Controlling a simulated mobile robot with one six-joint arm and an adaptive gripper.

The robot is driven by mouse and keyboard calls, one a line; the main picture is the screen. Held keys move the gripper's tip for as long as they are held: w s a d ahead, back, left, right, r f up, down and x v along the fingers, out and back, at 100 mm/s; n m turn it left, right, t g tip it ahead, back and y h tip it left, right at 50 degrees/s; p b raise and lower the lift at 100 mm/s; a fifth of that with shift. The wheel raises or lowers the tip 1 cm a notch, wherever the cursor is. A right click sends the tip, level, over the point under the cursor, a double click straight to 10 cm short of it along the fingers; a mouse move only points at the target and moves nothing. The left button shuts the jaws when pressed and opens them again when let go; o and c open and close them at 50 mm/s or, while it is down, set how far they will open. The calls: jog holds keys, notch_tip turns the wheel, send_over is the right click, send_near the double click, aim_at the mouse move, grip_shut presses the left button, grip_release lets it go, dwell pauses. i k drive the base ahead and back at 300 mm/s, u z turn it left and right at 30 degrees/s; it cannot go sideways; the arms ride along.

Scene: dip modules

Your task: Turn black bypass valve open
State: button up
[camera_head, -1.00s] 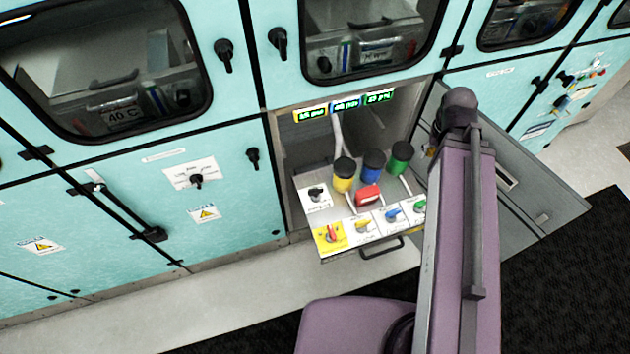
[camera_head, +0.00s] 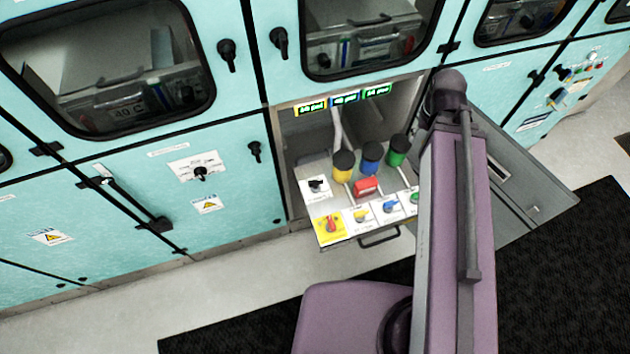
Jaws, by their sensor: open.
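The black bypass valve (camera_head: 317,186) is a small black handle on a white labelled plate, at the back left of the pulled-out drawer (camera_head: 372,242) inside the open cabinet. Its handle looks roughly crosswise, but its exact angle is too small to tell. My purple arm rises at the right of the drawer and hides part of its right side. My gripper is not in view, so its place relative to the valve does not show.
Yellow (camera_head: 343,167), blue (camera_head: 371,158) and green (camera_head: 397,151) black-topped canisters and a red block (camera_head: 366,187) stand in the drawer. A red switch (camera_head: 330,226) and coloured valves line its front. An open grey door (camera_head: 520,175) lies right, behind my arm.

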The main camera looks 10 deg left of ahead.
aim_at(315, 184)
jog(key=u, duration=1.55)
jog(key=k, duration=0.35)
jog(key=z, duration=1.6)
